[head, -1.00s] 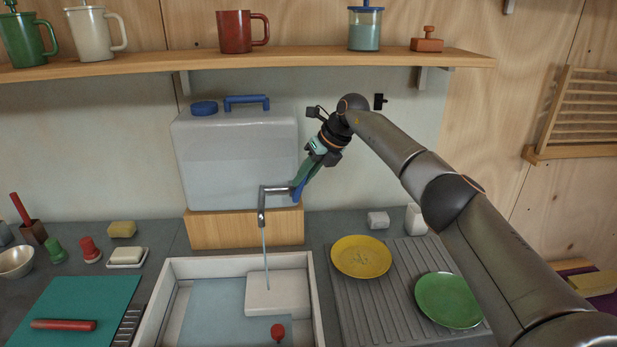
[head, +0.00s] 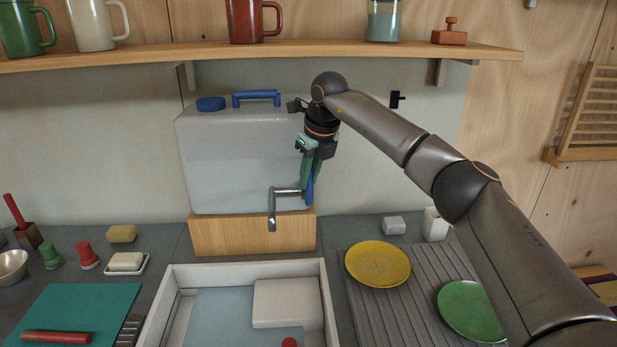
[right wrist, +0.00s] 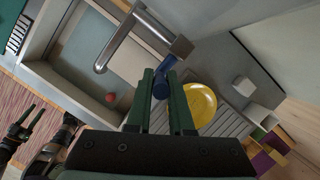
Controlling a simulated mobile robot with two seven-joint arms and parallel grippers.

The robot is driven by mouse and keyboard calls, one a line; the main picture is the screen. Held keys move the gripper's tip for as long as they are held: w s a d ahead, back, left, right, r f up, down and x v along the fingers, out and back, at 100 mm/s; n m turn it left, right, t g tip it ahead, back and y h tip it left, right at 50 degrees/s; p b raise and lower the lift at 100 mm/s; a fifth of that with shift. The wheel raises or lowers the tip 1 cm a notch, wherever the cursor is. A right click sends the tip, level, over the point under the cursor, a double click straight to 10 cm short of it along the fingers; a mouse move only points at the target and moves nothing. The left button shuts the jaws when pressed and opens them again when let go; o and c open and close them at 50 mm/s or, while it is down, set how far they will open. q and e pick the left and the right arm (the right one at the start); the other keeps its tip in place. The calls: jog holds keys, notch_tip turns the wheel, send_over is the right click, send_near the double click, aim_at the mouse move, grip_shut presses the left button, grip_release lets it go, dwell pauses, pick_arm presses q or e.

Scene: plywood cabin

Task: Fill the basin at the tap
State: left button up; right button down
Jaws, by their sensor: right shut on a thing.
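The tap's grey metal spout (head: 272,208) comes out below the pale water tank (head: 245,160). No water stream shows under it. My right gripper (head: 309,180) is shut on the tap's blue lever (head: 310,192), which stands about upright. In the right wrist view the lever (right wrist: 163,84) sits between the green fingers. The white-walled basin (head: 329,310) is below the spout, with a pale blue surface inside; its water depth cannot be told.
A pale block (head: 290,303) and a red knob (head: 289,342) are in the basin. To the right, a yellow plate (head: 377,264) and a green plate (head: 470,310) lie on the ridged drainboard (head: 375,315). A shelf (head: 330,53) with mugs runs above the tank.

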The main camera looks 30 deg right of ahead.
jog(key=shift+f, duration=0.1)
jog(key=c, duration=0.8)
grip_release()
jog(key=v, duration=1.2)
jog(key=shift+r, duration=0.25)
jog(key=shift+s, duration=0.1)
